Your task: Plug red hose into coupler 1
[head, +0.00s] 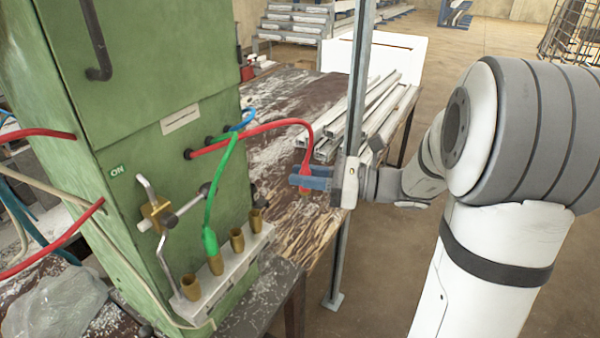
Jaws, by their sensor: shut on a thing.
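The red hose (252,132) leaves the front of the green cabinet, arches to the right and bends down into my gripper (303,180). My gripper's blue fingers are shut on the hose near its end, which points down; the tip is small and partly hidden by the fingers. A row of several brass couplers sits on a pale rail (218,290) low on the cabinet front. The nearest coupler (191,287) and the two rightmost, a third (237,241) and a far one (256,221), look empty. The green hose (210,238) ends in the second coupler (216,264). I cannot read any coupler numbers.
A metal lever valve (156,212) projects from the cabinet (130,120) left of the couplers. A blue hose (241,121) is behind the red one. A grey upright post (358,90) stands near my gripper. Metal profiles (365,120) lie on the bench behind.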

